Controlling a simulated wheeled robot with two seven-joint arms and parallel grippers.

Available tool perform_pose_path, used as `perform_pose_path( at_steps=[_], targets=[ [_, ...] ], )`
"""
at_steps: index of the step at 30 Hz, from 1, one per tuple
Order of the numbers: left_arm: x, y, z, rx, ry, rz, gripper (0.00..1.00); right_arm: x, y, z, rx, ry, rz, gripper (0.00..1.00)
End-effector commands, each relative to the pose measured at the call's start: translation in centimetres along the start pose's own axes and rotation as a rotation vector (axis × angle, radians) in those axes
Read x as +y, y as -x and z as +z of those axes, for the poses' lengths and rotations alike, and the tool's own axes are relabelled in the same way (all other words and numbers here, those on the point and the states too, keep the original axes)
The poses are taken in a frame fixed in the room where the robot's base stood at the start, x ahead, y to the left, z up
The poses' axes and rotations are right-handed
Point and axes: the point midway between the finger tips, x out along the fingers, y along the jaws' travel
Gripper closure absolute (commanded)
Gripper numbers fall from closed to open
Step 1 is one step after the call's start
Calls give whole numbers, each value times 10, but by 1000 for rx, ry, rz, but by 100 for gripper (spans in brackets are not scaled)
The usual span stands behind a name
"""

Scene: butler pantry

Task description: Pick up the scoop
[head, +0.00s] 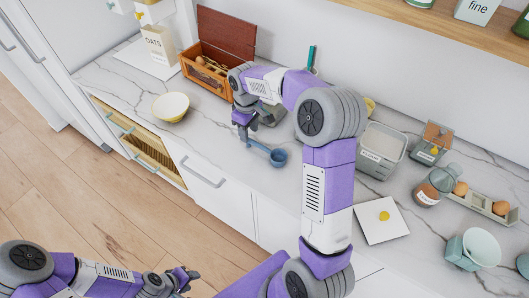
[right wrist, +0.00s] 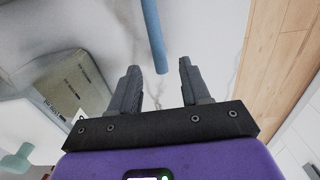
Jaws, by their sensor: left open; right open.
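A blue scoop (head: 279,157) lies on the marble counter, its round bowl to the right and its handle running left toward my right gripper (head: 245,138). In the right wrist view the blue handle (right wrist: 152,35) comes in from the top, and its end lies in the gap between the fingertips of my right gripper (right wrist: 157,72). The jaws are open and apart from the handle on both sides. The height between gripper and handle is hard to tell. My left gripper (head: 186,278) is open and empty, low over the floor.
A grey container (head: 380,150) stands right of my right arm; a grey box also shows in the right wrist view (right wrist: 75,85). A cream bowl (head: 171,107) and a wooden box (head: 208,68) stand to the left. An open drawer (head: 140,140) juts below the counter.

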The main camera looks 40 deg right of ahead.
Motion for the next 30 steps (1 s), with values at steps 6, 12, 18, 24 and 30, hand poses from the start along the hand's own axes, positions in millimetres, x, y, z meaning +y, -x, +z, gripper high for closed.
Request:
perform_pose_path(
  at_steps=[6, 12, 18, 24, 30],
  targets=[
    [-2, -5, 0, 1, 0, 0, 57, 0, -22, 0, -1, -1, -2, 53],
    [-5, -13, -1, 1, 0, 0, 57, 0, -53, 0, -2, 1, -1, 53],
    [-5, -13, -1, 1, 0, 0, 57, 0, -58, -1, 1, 0, 0, 53],
    [-5, -13, -1, 0, 0, 0, 57, 0, -58, -1, 1, 0, 0, 72],
    [-5, -13, -1, 0, 0, 0, 57, 0, -58, -1, 1, 0, 0, 100]
  ],
)
